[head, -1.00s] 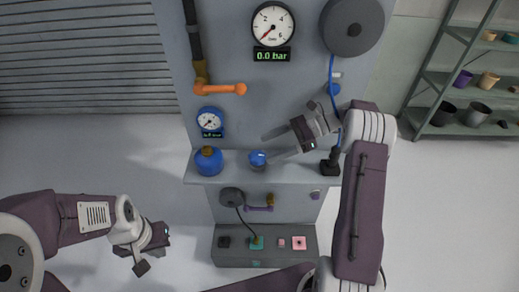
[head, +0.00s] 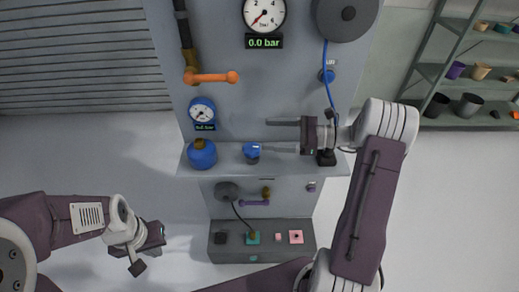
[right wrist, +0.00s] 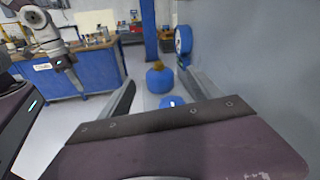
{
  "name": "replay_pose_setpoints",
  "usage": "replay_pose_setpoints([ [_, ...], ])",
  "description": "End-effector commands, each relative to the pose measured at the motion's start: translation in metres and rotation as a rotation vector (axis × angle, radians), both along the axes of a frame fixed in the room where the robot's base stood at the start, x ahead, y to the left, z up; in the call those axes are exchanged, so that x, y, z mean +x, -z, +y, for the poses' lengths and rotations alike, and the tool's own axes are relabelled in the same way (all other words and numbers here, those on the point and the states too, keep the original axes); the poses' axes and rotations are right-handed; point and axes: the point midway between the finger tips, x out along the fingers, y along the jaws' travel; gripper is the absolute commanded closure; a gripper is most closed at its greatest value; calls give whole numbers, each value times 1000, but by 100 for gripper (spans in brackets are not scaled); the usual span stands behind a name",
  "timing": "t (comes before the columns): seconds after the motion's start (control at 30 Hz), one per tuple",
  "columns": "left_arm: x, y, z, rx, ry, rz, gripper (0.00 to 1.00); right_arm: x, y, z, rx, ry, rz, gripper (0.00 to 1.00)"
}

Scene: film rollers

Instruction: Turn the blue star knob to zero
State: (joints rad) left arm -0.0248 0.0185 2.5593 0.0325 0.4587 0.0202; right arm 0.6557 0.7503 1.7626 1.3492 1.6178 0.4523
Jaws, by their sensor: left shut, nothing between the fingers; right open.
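A round blue knob (head: 251,151) with a white mark sits on the grey shelf; its lobes are too small to make out. It also shows low between the fingers in the right wrist view (right wrist: 172,102). Another blue knob (head: 328,76) is on the upright panel under a small label; I cannot tell which is the star knob. My right gripper (head: 266,136) is open and empty, its fingers pointing left above the shelf; the lower fingertip is close to the shelf knob, contact unclear. My left gripper (head: 150,250) is shut and empty at lower left, away from the panel.
A blue canister (head: 202,155) stands left of the knob on the shelf (head: 225,170). Above are a small blue gauge (head: 202,112), an orange handle (head: 212,77), and a large gauge (head: 264,14) over a 0.0 bar display. A black-based part (head: 326,158) stands at the shelf's right.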

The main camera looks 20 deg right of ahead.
Motion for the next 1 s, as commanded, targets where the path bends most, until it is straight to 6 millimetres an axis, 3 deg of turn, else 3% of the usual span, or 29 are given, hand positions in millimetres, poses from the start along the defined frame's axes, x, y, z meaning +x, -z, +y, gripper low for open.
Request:
replay_pose_setpoints([
  [0.03,0,44,0,0,0,1,100,0,46,-1,57,94,17,26],
  [0.1,-1,70,0,0,0,2,100,0,74,-4,121,207,50,26],
  [0.2,-1,92,0,0,0,2,100,-5,96,-7,169,270,90,26],
  [0.53,0,95,0,0,0,1,100,-3,95,-6,165,271,85,26],
  [0.8,0,101,0,0,0,1,100,32,96,36,164,266,84,26],
  [1.0,0,103,0,0,0,1,100,50,96,56,164,269,84,26],
])
